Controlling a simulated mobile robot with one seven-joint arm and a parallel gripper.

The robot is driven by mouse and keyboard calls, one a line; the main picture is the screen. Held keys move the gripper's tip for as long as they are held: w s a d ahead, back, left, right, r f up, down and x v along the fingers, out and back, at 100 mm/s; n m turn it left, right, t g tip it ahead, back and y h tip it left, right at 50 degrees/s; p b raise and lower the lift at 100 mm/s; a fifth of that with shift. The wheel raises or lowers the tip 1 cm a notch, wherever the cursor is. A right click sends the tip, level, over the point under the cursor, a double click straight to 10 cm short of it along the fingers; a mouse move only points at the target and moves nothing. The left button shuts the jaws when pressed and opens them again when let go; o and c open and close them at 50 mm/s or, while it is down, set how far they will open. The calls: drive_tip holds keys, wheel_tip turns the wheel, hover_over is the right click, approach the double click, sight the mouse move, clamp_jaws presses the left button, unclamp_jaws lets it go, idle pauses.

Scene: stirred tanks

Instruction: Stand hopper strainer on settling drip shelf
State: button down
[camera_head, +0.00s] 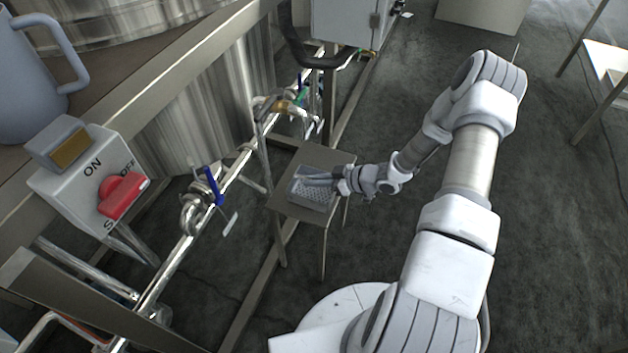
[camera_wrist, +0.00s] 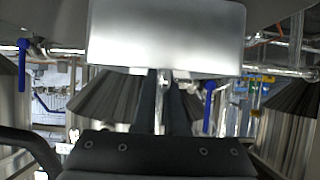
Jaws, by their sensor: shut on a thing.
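The hopper strainer (camera_head: 309,193), a grey metal piece with a perforated face, is at the small metal shelf on legs (camera_head: 331,160), which I take for the settling drip shelf. It is over the left front part of the shelf's top; I cannot tell whether it touches the top. My gripper (camera_head: 335,182) reaches in from the right and is shut on the strainer's right side. In the wrist view a smooth metal plate (camera_wrist: 165,35), which looks like part of the strainer, fills the top centre beyond my dark gripper fingers. The exact grip contact is hidden.
Pipes with blue-handled valves (camera_head: 213,186) run left of the shelf. A curved pipe (camera_head: 262,125) rises close to its left edge. A grey control box with a red switch (camera_head: 122,195) and a jug (camera_head: 30,85) are at left. Open floor (camera_head: 560,200) lies right.

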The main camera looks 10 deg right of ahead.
drive_tip(key=c, duration=1)
unclamp_jaws()
drive_tip(key=shift+r+p, duration=0.3)
drive_tip(key=shift+p, duration=0.1)
drive_tip(key=p+v, duration=0.3)
drive_tip(key=v, duration=0.9)
drive_tip(key=shift+d+f, duration=0.1)
drive_tip(key=shift+f, duration=0.1)
